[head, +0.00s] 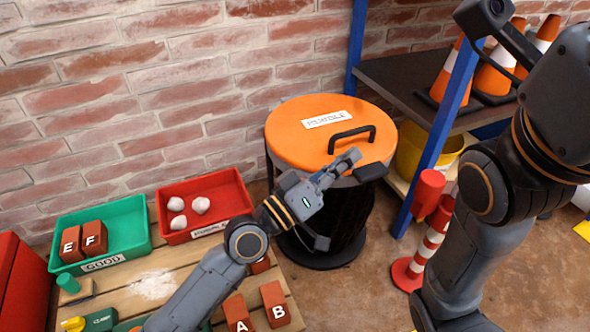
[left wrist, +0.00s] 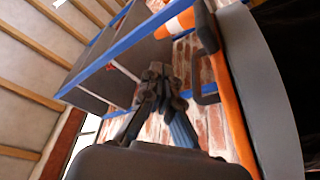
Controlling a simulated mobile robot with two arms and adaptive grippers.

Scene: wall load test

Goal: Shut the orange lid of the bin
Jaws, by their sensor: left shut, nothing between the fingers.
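The orange lid (head: 295,149) lies across the top of the black bin (head: 345,226), looking about level. It bears a white label and a black arched handle (head: 352,133). My left gripper (head: 349,159) is shut and empty at the lid's front right edge, in front of the handle. It hides part of the rim, and I cannot tell whether it touches the lid. In the left wrist view the shut fingers (left wrist: 156,84) show beside the lid's orange edge (left wrist: 232,95) and the handle (left wrist: 207,60). My right gripper is not in view.
A shelf with traffic cones (head: 497,72) and a blue post (head: 436,140) stands right of the bin. A red-and-white post (head: 422,256) stands on the floor. A red tray (head: 228,190), a green tray (head: 130,214) and bricks sit on the wooden table at left.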

